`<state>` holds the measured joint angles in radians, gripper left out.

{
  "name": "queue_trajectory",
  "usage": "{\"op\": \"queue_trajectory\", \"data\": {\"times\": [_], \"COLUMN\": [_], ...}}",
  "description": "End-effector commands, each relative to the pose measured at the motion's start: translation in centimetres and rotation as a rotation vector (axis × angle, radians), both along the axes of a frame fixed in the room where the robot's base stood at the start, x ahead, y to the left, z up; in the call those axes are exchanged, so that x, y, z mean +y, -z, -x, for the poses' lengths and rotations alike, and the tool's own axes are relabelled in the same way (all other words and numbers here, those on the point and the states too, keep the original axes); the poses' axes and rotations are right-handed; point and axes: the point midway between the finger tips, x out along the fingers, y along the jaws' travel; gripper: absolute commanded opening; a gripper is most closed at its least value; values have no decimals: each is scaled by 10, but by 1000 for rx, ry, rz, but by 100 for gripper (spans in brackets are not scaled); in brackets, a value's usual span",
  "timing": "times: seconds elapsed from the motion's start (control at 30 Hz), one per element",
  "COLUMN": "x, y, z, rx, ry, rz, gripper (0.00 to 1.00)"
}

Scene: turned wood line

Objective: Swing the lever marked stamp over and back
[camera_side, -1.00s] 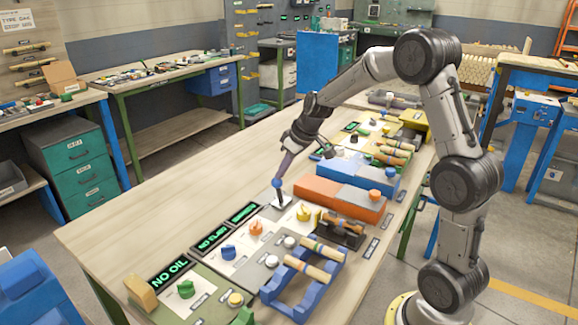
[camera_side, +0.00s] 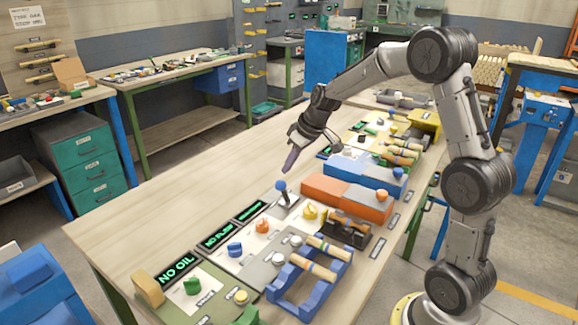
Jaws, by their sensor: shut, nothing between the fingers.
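A small lever with a blue ball knob (camera_side: 281,186) stands on a light panel in the row of controls on the table. Its dark stem leans to the left of its base. Its label is too small to read, so I cannot confirm that it is the one marked stamp. My gripper (camera_side: 289,170) is shut and empty, pointing down just above and slightly right of the knob. A small gap seems to separate fingertips and knob.
Green-lit displays, one reading "NO OIL" (camera_side: 177,268), line the panels' left side. An orange block (camera_side: 367,204), a blue block (camera_side: 371,178) and a blue rack (camera_side: 310,288) stand nearby. The wooden tabletop (camera_side: 190,190) is clear on the left.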

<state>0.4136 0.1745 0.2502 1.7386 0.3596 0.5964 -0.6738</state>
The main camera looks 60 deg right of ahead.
Motion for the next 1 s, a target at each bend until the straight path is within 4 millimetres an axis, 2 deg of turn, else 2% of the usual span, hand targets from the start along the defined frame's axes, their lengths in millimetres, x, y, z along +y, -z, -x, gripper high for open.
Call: {"op": "queue_trajectory", "data": {"times": [0.23,0.43,0.7,1.0], "x": [-5,-23,4,18], "y": [-8,-40,-86,-113], "z": [1,9,35,50], "rx": [-2,-5,-4,-1], "ry": [0,3,-2,-1], "rz": [1,3,3,0], "gripper": [0,0,0,0]}}
